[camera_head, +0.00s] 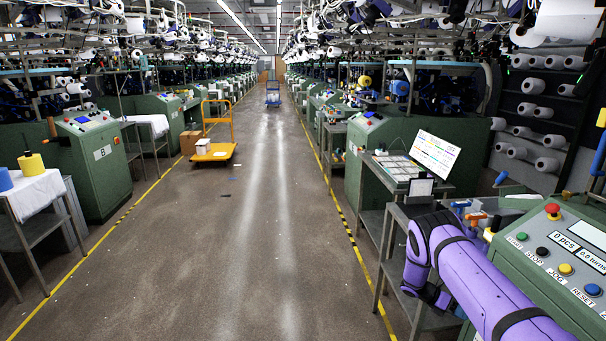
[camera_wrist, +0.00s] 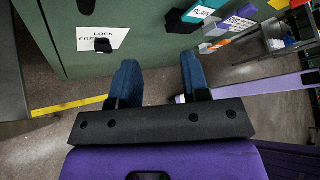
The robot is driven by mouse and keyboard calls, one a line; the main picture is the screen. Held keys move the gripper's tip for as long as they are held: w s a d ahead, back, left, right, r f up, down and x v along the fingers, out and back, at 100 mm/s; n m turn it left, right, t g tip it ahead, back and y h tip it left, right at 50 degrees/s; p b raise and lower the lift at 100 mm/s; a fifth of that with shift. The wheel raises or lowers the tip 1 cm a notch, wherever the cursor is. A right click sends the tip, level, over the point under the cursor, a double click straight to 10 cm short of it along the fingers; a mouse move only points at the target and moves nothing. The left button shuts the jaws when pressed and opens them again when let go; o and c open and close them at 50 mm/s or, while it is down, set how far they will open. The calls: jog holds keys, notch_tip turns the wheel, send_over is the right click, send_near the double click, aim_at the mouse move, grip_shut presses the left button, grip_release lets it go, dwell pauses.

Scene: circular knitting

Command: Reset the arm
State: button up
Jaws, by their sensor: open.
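My gripper (camera_wrist: 160,72) shows in the wrist view with its two blue fingers spread apart and nothing between them. It is in front of the lower side of a green machine cabinet (camera_wrist: 150,55), with grey floor below. In the head view my purple arm reaches from the bottom right corner to the bench beside the control panel and bends down there. The fingers cannot be made out in the head view.
A green control panel (camera_head: 560,245) with buttons stands close at the right. A metal bench (camera_head: 372,220) is beside my arm. The wrist view shows a LOCK label (camera_wrist: 103,40) and coloured switches (camera_wrist: 198,14). The aisle (camera_head: 230,240) is clear up to a yellow trolley (camera_head: 213,152).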

jog(key=w+a+r+m+t+y, duration=0.1)
jog(key=a+r+m+y, duration=0.15)
jog(key=r, duration=0.95)
jog(key=w+a+r+m+y, duration=0.15)
jog(key=r+m, duration=0.25)
jog(key=r, duration=0.7)
jog(key=s+a+r+m+t+y, duration=0.1)
jog(key=s+a+r+m, duration=0.15)
jog(key=r, duration=0.45)
jog(key=s+a+r+m+t+y, duration=0.15)
jog(key=s+r, duration=0.25)
jog(key=r, duration=0.4)
jog(key=s+a+r+m+t+y, duration=0.1)
jog(key=s+a+r+m, duration=0.15)
jog(key=r, duration=0.45)
jog(key=s+a+r+m+t+y, duration=0.1)
jog(key=s+a+r+m+t, duration=0.1)
jog(key=s+a+r, duration=0.35)
jog(key=s+a+r+m+t+y, duration=0.1)
jog(key=s+a+r+m+y, duration=0.1)
jog(key=s+r, duration=0.7)
jog(key=s+a+m+t+y, duration=0.1)
jog(key=s+a+m+t, duration=0.1)
jog(key=s, duration=0.8)
jog(key=s+a+m+t, duration=0.2)
jog(key=s+a, duration=0.1)
jog(key=s, duration=0.7)
jog(key=shift+a+f+m+y, duration=0.15)
jog(key=shift+f+m+y, duration=0.1)
jog(key=shift+m+y, duration=0.1)
